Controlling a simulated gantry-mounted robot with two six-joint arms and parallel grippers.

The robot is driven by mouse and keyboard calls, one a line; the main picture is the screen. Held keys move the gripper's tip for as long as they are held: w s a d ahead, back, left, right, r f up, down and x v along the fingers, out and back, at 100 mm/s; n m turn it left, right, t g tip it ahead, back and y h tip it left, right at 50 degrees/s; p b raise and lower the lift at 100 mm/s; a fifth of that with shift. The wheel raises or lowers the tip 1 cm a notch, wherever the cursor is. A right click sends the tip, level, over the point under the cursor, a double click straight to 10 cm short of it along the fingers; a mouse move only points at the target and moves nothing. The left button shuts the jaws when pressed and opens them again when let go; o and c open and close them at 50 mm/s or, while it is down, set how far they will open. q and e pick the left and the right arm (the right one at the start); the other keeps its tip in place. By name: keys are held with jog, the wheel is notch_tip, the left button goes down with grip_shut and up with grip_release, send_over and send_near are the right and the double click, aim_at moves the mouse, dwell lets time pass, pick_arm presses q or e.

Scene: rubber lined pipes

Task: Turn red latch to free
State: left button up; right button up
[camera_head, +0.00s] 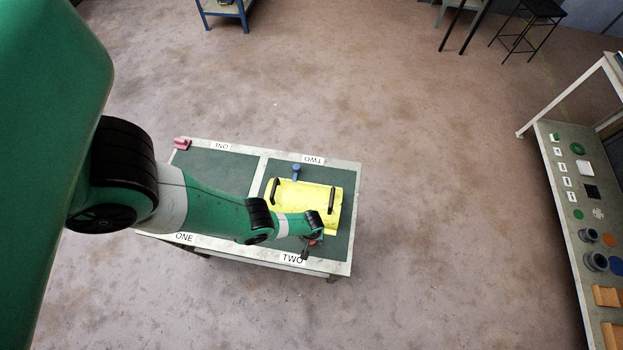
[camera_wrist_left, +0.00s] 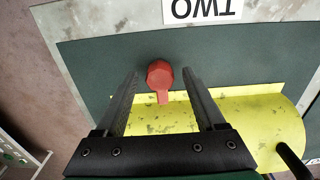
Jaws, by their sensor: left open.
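The red latch (camera_wrist_left: 159,76) shows in the left wrist view as a round knob with a short arm. The arm points toward the yellow cover (camera_wrist_left: 255,112) and reaches its edge. My left gripper (camera_wrist_left: 160,80) is open, with one finger on each side of the latch in the picture. I cannot tell whether the fingers touch it or how high they are. In the head view my left gripper (camera_head: 307,247) is at the near edge of the yellow cover (camera_head: 288,203), in area TWO, and mostly hides the latch. My right gripper is in neither view.
The table has a pale rim (camera_head: 344,215) and two dark green areas. Area ONE (camera_head: 215,168) is partly behind my arm. A blue latch (camera_head: 296,172) is at the cover's far edge. Two black handles rise from the cover. A pinkish-red piece (camera_head: 182,143) is at the far left corner.

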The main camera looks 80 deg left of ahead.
pick_arm(q)
jog(key=shift+c, duration=0.2)
grip_shut()
jog(key=shift+m, duration=0.3)
jog(key=m, duration=0.4)
jog(key=shift+f, duration=0.1)
jog(key=m+b, duration=0.1)
jog(key=m, duration=0.3)
jog(key=shift+m, duration=0.4)
jog(key=m, duration=0.4)
jog(key=shift+m, duration=2.2)
